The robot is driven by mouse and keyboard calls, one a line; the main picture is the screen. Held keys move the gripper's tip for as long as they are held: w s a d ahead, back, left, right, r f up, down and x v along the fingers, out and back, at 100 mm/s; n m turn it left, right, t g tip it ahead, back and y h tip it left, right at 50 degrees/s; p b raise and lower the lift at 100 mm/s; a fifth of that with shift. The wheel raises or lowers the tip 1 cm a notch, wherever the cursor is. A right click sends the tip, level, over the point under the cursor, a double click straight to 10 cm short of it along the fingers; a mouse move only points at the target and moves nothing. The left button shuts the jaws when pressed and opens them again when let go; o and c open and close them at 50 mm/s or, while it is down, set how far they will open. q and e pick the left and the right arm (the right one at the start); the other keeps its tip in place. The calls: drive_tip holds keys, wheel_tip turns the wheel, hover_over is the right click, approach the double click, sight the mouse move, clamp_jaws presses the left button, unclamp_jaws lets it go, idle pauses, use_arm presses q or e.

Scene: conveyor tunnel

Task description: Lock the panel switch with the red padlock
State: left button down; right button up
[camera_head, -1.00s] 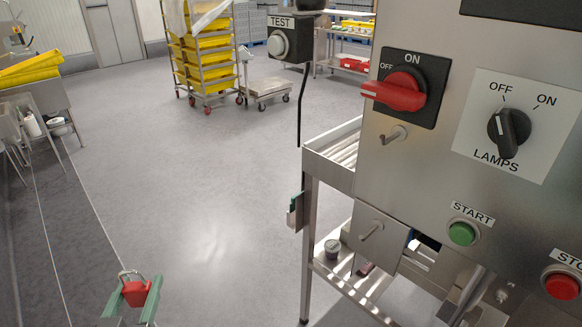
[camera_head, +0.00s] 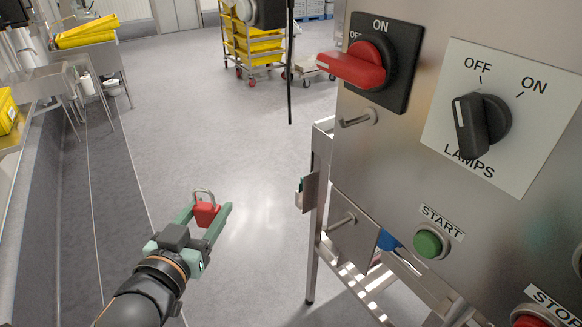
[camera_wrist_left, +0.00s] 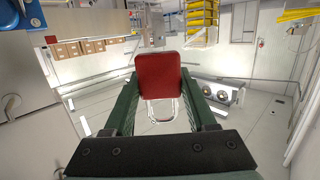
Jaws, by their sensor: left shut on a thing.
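The red padlock (camera_head: 205,215) is held between the green fingers of my left gripper (camera_head: 209,208). Its metal shackle points up in the head view; I cannot tell whether it is open or closed. The padlock also shows in the left wrist view (camera_wrist_left: 159,76), gripped on both sides. The panel switch (camera_head: 357,67) is a red handle on a black plate, turned to the left, towards the partly covered OFF label. My left gripper is low and to the left of the panel, well apart from the switch. My right gripper is not in view.
The steel panel (camera_head: 345,160) also carries a LAMPS knob (camera_head: 482,125), a green START button (camera_head: 428,243), a partly cut-off STOP button and a metal hook (camera_head: 358,118). A dark cable hangs left of the panel. The floor (camera_head: 190,120) to the left is clear.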

use_arm(q)
drive_tip(key=w+d+r+m+h+b, duration=0.1)
drive_tip(key=w+d+r+m+h, duration=0.15)
drive_tip(key=d+r, duration=0.2)
drive_tip(key=m+g+h+b, duration=0.5)
drive_tip(key=m+g+h, duration=0.15)
drive_tip(key=h, duration=0.25)
approach(364, 148)
drive_tip(key=shift+w+d+r+y+b, duration=0.25)
drive_tip(key=shift+d+r+b, duration=0.1)
drive_tip(key=shift+d+r, duration=0.2)
drive_tip(key=shift+d+p, duration=0.1)
drive_tip(key=shift+p, duration=0.2)
drive_tip(key=shift+r+p+x, duration=0.2)
drive_tip(key=shift+p+x, duration=0.15)
drive_tip(key=shift+x, duration=1.05)
drive_tip(key=shift+r+p+x, duration=0.2)
drive_tip(key=shift+p+x, duration=0.1)
drive_tip(key=shift+x, duration=1.05)
drive_tip(key=shift+f+b, duration=0.5)
drive_tip(key=shift+f, duration=0.35)
